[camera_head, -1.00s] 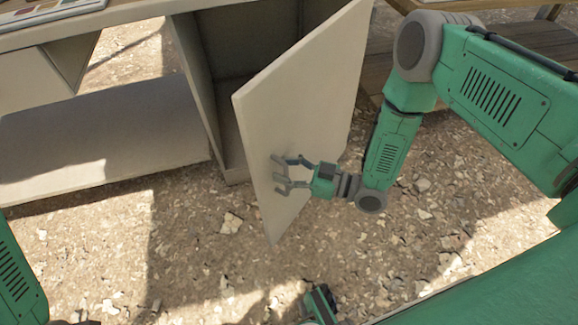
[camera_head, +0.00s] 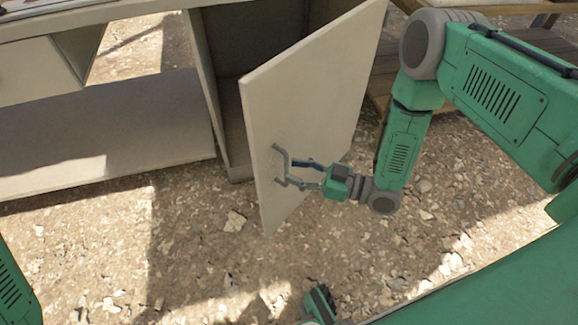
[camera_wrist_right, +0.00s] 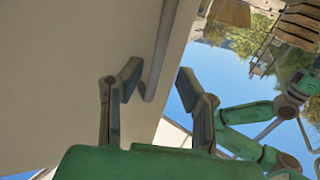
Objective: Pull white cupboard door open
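The pale cupboard door (camera_head: 325,95) stands swung well out from the cupboard (camera_head: 235,60), with the dark interior showing behind it. A grey bar handle (camera_head: 281,165) is on the door's face near its free edge. My right gripper (camera_head: 301,173) is at the handle, on the door's right side. In the right wrist view its two fingers (camera_wrist_right: 160,88) are apart, and the lower end of the handle (camera_wrist_right: 165,45) shows between and beyond the tips. I cannot tell whether they touch it.
A low shelf (camera_head: 100,135) extends left of the cupboard, below the worktop. A wooden bench (camera_head: 510,50) stands behind my right arm. Stony ground (camera_head: 190,240) in front of the cupboard and door is clear.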

